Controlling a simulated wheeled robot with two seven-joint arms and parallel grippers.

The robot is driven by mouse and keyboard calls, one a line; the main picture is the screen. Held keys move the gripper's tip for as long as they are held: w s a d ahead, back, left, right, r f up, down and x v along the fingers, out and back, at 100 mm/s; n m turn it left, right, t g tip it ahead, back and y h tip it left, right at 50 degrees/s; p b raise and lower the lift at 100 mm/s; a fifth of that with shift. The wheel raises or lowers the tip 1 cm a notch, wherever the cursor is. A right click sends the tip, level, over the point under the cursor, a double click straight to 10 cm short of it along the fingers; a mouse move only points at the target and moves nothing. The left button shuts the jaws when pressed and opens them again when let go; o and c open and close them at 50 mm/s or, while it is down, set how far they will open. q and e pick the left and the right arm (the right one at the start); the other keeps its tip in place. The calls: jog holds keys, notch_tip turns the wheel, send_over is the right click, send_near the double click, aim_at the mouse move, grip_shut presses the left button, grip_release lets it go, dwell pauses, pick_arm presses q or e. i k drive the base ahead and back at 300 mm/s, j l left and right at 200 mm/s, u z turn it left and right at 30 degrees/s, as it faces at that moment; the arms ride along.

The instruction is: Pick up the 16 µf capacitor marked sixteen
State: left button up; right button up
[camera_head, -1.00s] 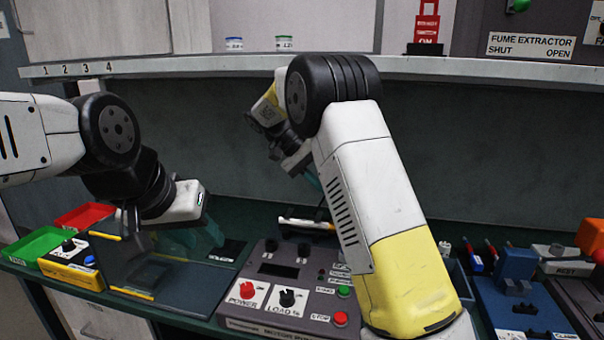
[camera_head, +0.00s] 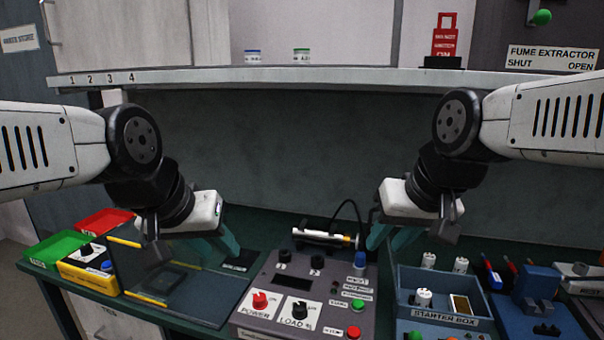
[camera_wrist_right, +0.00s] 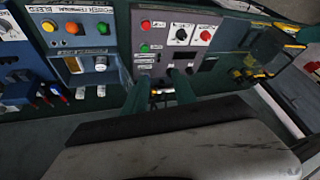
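Several small white cylinders look like capacitors. My left gripper (camera_head: 222,242) is open and empty above the dark left panel. My right gripper (camera_head: 384,236) is open and empty, left of the starter box; its parted teal fingers show in the right wrist view (camera_wrist_right: 161,88).
A grey control box (camera_head: 285,318) with red and black knobs stands in the middle. Green (camera_head: 55,250) and red (camera_head: 103,221) trays lie at left. A blue fixture (camera_head: 538,290) stands at right. The shelf edge (camera_head: 300,76) runs above both grippers.

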aim_at(423, 297)
jog(key=i+j, duration=0.15)
jog(key=j, duration=0.25)
jog(key=i+j, duration=0.15)
jog(key=j, duration=0.25)
jog(key=z, duration=0.4)
jog(key=j+z, duration=0.15)
jog(key=z, duration=0.2)
jog(key=j+z, duration=0.1)
jog(key=z, duration=0.3)
jog(key=j+z, duration=0.1)
jog(key=z, duration=0.3)
